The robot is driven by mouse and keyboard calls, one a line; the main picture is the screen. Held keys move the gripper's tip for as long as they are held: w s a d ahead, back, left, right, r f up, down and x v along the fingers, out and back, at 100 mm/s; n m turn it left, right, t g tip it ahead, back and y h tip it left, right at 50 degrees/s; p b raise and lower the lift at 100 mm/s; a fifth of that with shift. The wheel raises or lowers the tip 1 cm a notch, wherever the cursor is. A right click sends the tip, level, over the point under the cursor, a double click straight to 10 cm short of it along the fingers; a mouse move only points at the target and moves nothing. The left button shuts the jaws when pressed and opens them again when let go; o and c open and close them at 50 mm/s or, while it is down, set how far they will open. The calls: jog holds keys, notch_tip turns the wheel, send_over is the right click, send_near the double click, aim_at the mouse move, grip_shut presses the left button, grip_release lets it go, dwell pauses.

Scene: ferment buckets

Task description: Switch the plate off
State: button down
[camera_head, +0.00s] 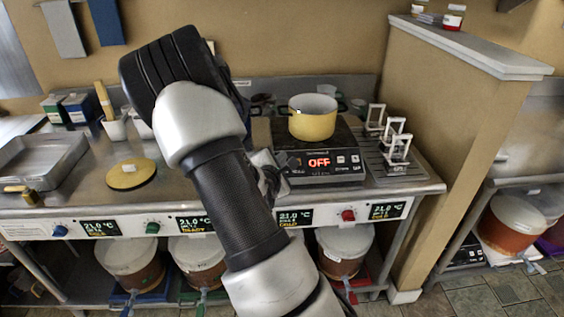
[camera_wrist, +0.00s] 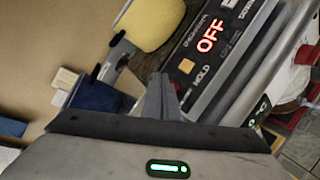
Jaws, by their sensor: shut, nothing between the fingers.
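The hot plate (camera_head: 318,166) stands on the steel counter, with a yellow pot (camera_head: 312,118) on top. Its red display reads OFF; the display (camera_wrist: 210,36) also reads OFF in the wrist view. Beside the display in the wrist view is an orange-lit button (camera_wrist: 186,66), with the word HOLD near it. My gripper (camera_head: 268,165) is at the left front corner of the plate, partly hidden by my arm. In the wrist view my gripper's fingers (camera_wrist: 160,88) are together and empty, close to the panel's edge near the orange button. I cannot tell whether they touch it.
A rack with white frames (camera_head: 394,145) stands right of the plate. A yellow disc (camera_head: 131,174) and a steel tray (camera_head: 42,160) lie on the left of the counter. Knobs and small displays line the front rail. Lidded buckets (camera_head: 343,250) stand below. A wall (camera_head: 450,130) closes the right side.

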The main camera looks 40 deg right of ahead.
jog(key=r+p, duration=0.1)
jog(key=s+a+r+p, duration=0.1)
jog(key=r, duration=0.1)
jog(key=s+r+p, duration=0.1)
jog(key=shift+s+a+r, duration=0.1)
jog(key=shift+a+r, duration=0.05)
jog(key=shift+r, duration=0.1)
dwell(0.6)
jog(key=s+a+r+m+y+p, duration=0.15)
jog(key=a+r+m+y, duration=0.45)
jog(key=a, duration=0.6)
jog(key=s+a+r+m+y+p, duration=0.1)
jog(key=s+a+r+m+y, duration=0.2)
jog(key=a+r, duration=0.6)
jog(key=s+a+r+m+g+y+p, duration=0.1)
jog(key=s+a+r+m+g, duration=0.1)
jog(key=s, duration=0.7)
jog(key=s+a+r+m+g+y, duration=0.1)
jog(key=s+a+r+m, duration=0.2)
jog(key=s+a, duration=0.4)
jog(key=shift+s+r+m+g+p, duration=0.35)
jog(key=shift+s+r, duration=0.25)
jog(key=shift+s, duration=0.65)
